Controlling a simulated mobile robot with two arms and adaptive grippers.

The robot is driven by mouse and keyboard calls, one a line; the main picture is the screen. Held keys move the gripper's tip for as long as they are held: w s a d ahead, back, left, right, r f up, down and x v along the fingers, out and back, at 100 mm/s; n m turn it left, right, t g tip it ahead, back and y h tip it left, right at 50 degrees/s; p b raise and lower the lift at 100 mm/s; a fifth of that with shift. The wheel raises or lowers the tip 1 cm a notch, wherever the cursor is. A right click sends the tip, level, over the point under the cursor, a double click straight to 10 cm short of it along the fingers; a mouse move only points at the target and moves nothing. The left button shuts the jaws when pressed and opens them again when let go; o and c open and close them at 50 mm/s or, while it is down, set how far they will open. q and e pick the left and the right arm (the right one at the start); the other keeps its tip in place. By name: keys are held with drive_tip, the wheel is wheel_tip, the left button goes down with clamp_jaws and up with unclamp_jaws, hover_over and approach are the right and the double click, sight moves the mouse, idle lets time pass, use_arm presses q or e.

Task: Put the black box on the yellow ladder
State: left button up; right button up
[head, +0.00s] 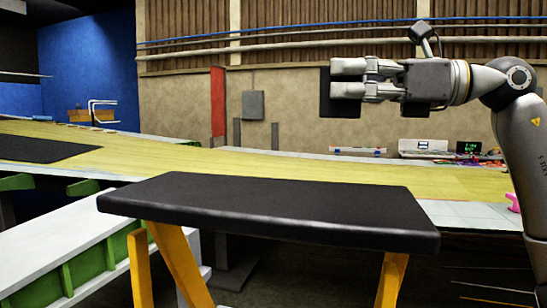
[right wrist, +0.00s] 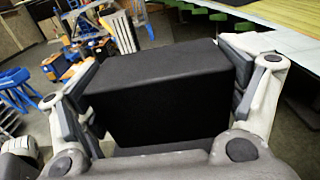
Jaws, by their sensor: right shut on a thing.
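The black box (head: 341,110) is held in my right gripper (head: 338,79), high up at the right of centre in the head view. In the right wrist view the black box (right wrist: 165,105) fills the middle, with a finger pad pressed against each side. The gripper is shut on it, and its fingers hide part of it in the head view. The yellow ladder (head: 171,252) stands in front, its yellow legs under a wide flat black top (head: 265,205). The top is bare, and the box is above and behind it in the picture, apart from it. My left gripper is not in view.
A long yellow-green wing surface (head: 290,166) runs behind the ladder, with a dark mat (head: 35,149) at its left. A white and green beam (head: 60,250) lies at the lower left. Blue steps (right wrist: 18,85) show in the right wrist view.

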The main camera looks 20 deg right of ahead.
drive_tip(key=w+a+f+p, duration=0.1)
drive_tip(key=a+f, duration=0.1)
drive_tip(key=w+a+f+p, duration=0.1)
drive_tip(key=a+f, duration=0.1)
drive_tip(key=a, duration=0.1)
drive_tip(key=w+a+f, duration=0.1)
drive_tip(key=a+f, duration=0.1)
drive_tip(key=a, duration=0.1)
drive_tip(key=shift+a+f+p, duration=0.15)
drive_tip(key=shift+f+p, duration=0.25)
drive_tip(key=shift+s+a+f, duration=0.1)
drive_tip(key=shift+a+f, duration=0.05)
drive_tip(key=shift+f, duration=0.1)
drive_tip(key=shift+a+f, duration=0.15)
drive_tip(key=f, duration=0.2)
drive_tip(key=shift+a+f+p, duration=0.3)
drive_tip(key=shift+p, duration=0.1)
drive_tip(key=shift+f, duration=0.35)
drive_tip(key=shift+d+f, duration=0.1)
drive_tip(key=shift+f, duration=0.35)
drive_tip(key=o, duration=1)
drive_tip(key=shift+c, duration=0.2)
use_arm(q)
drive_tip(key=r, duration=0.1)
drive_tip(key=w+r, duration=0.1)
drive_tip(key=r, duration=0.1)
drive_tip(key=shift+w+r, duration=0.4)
use_arm(e)
drive_tip(key=shift+o, duration=0.2)
drive_tip(key=shift+r, duration=0.1)
